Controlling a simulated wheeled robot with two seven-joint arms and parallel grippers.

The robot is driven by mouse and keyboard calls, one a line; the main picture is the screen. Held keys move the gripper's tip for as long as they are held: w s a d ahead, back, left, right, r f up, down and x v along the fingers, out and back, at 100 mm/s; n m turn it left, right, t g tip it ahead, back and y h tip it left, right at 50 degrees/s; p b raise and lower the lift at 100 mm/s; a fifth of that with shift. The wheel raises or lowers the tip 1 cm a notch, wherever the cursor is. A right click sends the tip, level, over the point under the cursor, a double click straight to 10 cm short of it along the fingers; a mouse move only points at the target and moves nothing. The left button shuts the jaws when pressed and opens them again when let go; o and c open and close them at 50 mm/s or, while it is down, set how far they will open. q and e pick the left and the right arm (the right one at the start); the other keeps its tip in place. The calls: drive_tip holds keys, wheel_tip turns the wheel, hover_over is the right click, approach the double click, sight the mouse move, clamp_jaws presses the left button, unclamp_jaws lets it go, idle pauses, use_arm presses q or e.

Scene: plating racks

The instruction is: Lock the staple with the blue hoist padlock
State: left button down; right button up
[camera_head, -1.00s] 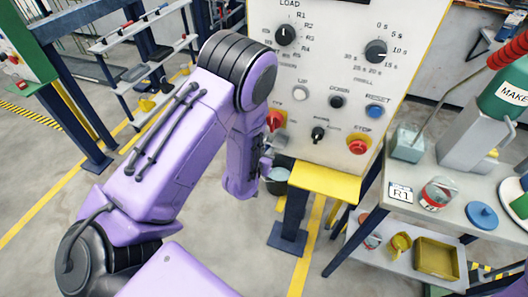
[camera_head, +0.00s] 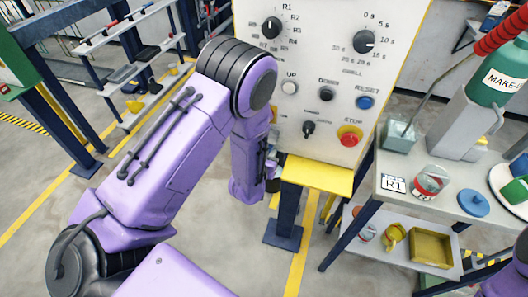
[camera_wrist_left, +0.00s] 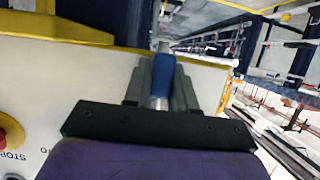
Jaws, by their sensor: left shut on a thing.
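My left gripper (camera_head: 272,172) is low beside the left edge of the white control panel (camera_head: 325,75), mostly hidden behind my own purple forearm. In the left wrist view its two grey fingers (camera_wrist_left: 160,88) are shut on a blue padlock (camera_wrist_left: 163,72), with bare metal showing at both ends of the blue part. The panel's white face lies close behind the fingers there. I cannot make out the staple in either view; my arm covers the panel's lower left. My right gripper is not in view.
A yellow ledge (camera_head: 318,175) juts out below the panel. A red stop button (camera_head: 349,135) sits on its lower right. To the right, a grey bench (camera_head: 440,205) holds a jar (camera_head: 431,182), a blue lid (camera_head: 473,204) and a green bottle (camera_head: 500,80). A shelf rack (camera_head: 130,60) stands back left.

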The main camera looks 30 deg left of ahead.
use_arm(q)
drive_tip(key=shift+d+r+p, duration=0.1)
drive_tip(key=shift+r+p, duration=1.05)
drive_tip(key=shift+r, duration=0.1)
idle(1.0)
drive_tip(key=shift+f, duration=0.35)
drive_tip(key=c, duration=0.8)
unclamp_jaws()
drive_tip(key=shift+c, duration=0.2)
drive_tip(key=shift+s+b, duration=0.1)
drive_tip(key=shift+b, duration=0.2)
drive_tip(key=v, duration=1)
drive_tip(key=shift+b, duration=0.4)
drive_tip(key=shift+s+d+r, duration=0.1)
drive_tip(key=shift+s, duration=0.05)
